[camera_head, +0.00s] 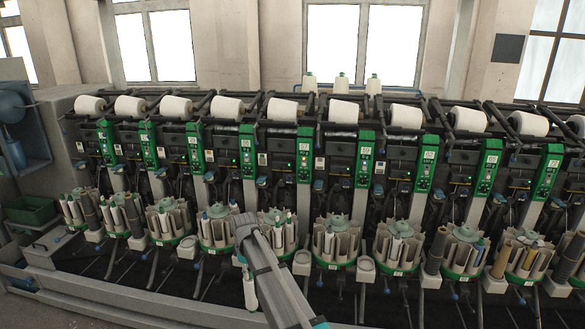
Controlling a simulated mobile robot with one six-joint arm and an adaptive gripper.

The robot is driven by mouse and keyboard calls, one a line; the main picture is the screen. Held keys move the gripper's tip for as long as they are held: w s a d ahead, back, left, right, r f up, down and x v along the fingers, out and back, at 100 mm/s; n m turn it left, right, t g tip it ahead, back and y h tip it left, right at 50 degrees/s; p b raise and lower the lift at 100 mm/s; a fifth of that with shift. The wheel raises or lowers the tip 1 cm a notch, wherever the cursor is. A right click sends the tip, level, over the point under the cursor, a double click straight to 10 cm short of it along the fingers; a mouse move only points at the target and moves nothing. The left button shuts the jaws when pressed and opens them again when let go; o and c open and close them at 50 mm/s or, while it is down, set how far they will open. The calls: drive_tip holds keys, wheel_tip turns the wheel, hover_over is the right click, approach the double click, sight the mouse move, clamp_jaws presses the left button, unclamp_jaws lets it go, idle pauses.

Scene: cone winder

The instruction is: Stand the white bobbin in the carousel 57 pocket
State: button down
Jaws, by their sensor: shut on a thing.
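My gripper (242,262) is near the middle of the picture, at the end of my grey arm. It is shut on a white bobbin (250,291), which hangs roughly upright, slightly tilted, in front of the machine below the carousels. My arm hides the fingers and part of the carousel behind it. Several carousels with pale upright pockets on green bases stand in a row. One carousel (278,232) is just right of my gripper, and another (335,240) stands further right. I cannot surely read which carousel is 57.
Green numbered panels (304,155) rise above the carousels, with white yarn cones (284,110) on top. Small round-topped posts (302,262) stand between carousels. Bobbins fill some pockets. A low front rail (130,297) runs along the machine. A green bin (30,210) is at far left.

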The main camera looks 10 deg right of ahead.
drive_tip(key=shift+s+d, duration=0.15)
drive_tip(key=shift+d, duration=0.05)
drive_tip(key=shift+d, duration=0.1)
idle(0.4)
